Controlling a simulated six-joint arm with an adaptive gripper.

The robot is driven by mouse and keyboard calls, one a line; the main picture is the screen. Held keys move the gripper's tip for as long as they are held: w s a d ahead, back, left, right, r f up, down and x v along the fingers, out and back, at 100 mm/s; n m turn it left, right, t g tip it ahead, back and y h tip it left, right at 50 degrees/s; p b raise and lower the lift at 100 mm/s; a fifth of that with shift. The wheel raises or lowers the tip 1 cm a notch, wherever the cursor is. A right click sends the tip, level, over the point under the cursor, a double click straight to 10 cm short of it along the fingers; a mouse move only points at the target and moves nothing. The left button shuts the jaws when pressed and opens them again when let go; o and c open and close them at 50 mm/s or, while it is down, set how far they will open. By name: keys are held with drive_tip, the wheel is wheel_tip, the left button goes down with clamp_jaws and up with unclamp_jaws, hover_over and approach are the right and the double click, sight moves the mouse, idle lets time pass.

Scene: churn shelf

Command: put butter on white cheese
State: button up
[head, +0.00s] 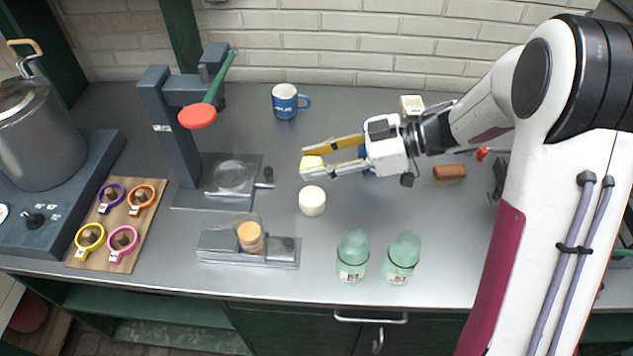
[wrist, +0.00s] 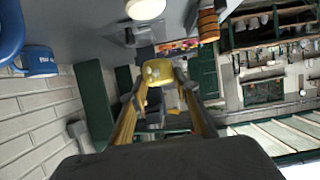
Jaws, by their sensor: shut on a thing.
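The butter (head: 311,162) is a small pale yellow piece between the fingertips of my gripper (head: 309,168), which is shut on it. It also shows in the wrist view (wrist: 158,72), at the far end of the yellow fingers. The white cheese (head: 312,200) is a short, pale round piece standing on the grey counter. In the head view it lies just below the butter, apart from it. In the wrist view the white cheese (wrist: 146,8) is cut off by the top edge. The exact height of the butter above the counter is hard to tell.
A grey press (head: 180,135) with a green-handled red paddle stands left. A grey device with an orange cylinder (head: 249,238) is front left of the cheese. Two green jars (head: 353,257) (head: 402,258) stand in front, right. A blue mug (head: 285,101) is behind. A brown block (head: 450,172) lies right.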

drive_tip(key=shift+f, duration=1.35)
drive_tip(key=shift+f, duration=1.85)
drive_tip(key=shift+f, duration=0.15)
drive_tip(key=o, duration=1.1)
drive_tip(key=shift+d+r, duration=0.15)
drive_tip(key=shift+r, duration=0.1)
drive_tip(key=v, duration=1.1)
drive_tip(key=shift+d, duration=0.35)
